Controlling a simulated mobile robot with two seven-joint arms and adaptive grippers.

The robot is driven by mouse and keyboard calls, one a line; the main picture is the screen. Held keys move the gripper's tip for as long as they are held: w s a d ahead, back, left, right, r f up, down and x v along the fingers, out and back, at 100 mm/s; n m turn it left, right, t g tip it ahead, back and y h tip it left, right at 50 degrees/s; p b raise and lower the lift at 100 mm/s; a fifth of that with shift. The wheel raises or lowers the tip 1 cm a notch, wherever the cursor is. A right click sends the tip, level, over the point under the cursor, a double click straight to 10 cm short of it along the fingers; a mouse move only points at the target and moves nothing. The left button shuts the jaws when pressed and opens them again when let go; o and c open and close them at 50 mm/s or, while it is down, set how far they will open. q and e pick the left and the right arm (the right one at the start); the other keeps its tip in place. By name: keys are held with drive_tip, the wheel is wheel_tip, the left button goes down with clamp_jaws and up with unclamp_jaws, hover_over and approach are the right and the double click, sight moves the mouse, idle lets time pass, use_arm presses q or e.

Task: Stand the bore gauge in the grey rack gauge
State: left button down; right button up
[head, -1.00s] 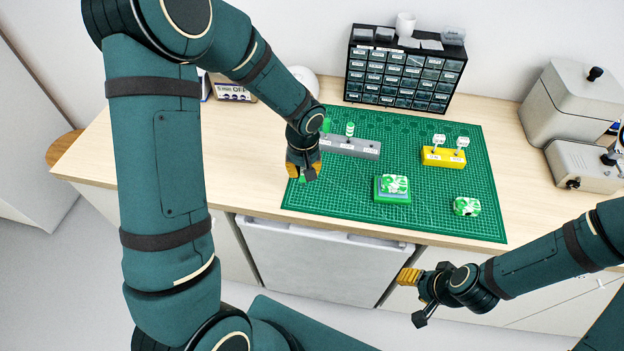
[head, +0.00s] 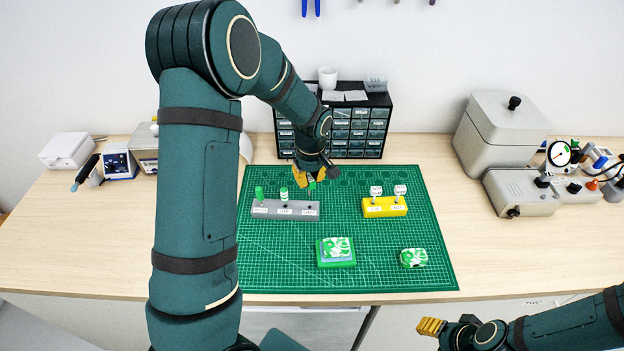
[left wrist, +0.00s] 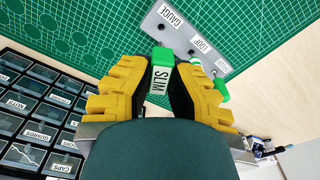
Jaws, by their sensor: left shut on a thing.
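The bore gauge (left wrist: 161,78), a green piece with a white label reading SLIM, is between the yellow fingers of my left gripper (left wrist: 158,88), which is shut on it. In the head view my left gripper (head: 311,172) hangs above and just behind the right end of the grey rack (head: 271,208), with a bit of green below the fingers. In the left wrist view the GAUGE place of the rack (left wrist: 181,32) shows an empty hole, apart from the gauge. The other two places hold green-handled tools. My right gripper (head: 431,326) is low at the front right, its opening unclear.
A yellow block (head: 384,207) with two white-topped tools stands right of the rack. A green-and-white earpiece mould (head: 336,251) and another piece (head: 413,258) lie on the green mat (head: 390,280). A black drawer cabinet (head: 372,112) stands close behind my left gripper.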

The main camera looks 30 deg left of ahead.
sight(310, 194)
use_arm(q)
drive_tip(key=shift+s, duration=0.1)
drive_tip(key=shift+f+b, duration=1.95)
drive_tip(key=shift+f, duration=0.3)
drive_tip(key=shift+f+b, duration=1.1)
drive_tip(key=shift+f, duration=0.25)
drive_tip(key=c, duration=1)
unclamp_jaws()
drive_tip(key=shift+r, duration=0.15)
drive_tip(key=r, duration=1.1)
drive_tip(key=shift+s+d+r, duration=0.2)
drive_tip(key=shift+d+r, duration=0.15)
drive_tip(key=shift+r, duration=0.05)
